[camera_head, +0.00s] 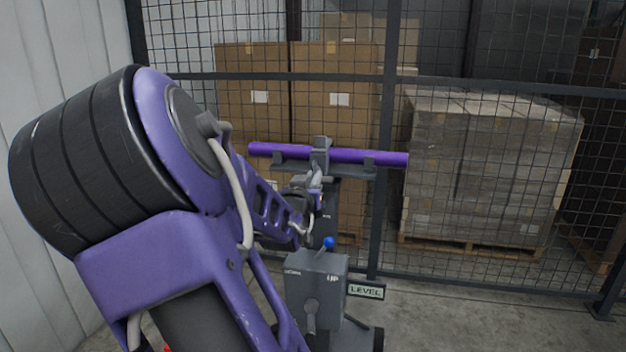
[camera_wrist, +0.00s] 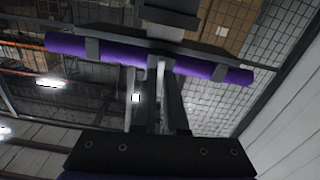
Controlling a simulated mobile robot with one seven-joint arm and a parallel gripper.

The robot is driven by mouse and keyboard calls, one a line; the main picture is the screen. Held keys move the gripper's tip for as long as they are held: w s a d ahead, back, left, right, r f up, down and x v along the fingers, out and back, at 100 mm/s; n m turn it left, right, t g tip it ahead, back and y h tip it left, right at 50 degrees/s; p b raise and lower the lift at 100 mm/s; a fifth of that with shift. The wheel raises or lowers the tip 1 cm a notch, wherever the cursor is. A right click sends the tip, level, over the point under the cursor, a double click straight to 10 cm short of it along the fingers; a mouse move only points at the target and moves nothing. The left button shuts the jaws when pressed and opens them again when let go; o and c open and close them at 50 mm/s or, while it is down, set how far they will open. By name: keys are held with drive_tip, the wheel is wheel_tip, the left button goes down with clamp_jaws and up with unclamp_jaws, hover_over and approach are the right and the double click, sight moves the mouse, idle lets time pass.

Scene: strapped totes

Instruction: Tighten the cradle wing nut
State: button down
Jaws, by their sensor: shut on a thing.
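A purple tube (camera_head: 361,156) lies across a dark grey cradle (camera_head: 290,166), with a grey clamp block (camera_head: 320,150) over its middle. The tube also shows in the wrist view (camera_wrist: 208,69), running slightly tilted across the top. My gripper (camera_head: 315,184) is just below the clamp, in front of the cradle. In the wrist view its fingers (camera_wrist: 157,88) reach up to the underside of the cradle's middle and are shut on a small pale part there, which I take as the wing nut (camera_wrist: 160,66). The fingers hide most of it, so its wing angle is unclear.
A grey box stand (camera_head: 317,285) with a blue-knobbed lever (camera_head: 328,242), marked "UP", stands below the cradle. A "LEVEL" sign (camera_head: 366,291) is beside it. A mesh fence (camera_head: 480,185) closes off cartons (camera_head: 252,90) and a wrapped pallet (camera_head: 490,170) behind. Bare floor lies at right.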

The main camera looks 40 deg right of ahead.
drive_tip(key=shift+r, duration=0.15)
drive_tip(key=c, duration=1)
unclamp_jaws()
drive_tip(key=shift+o, duration=0.2)
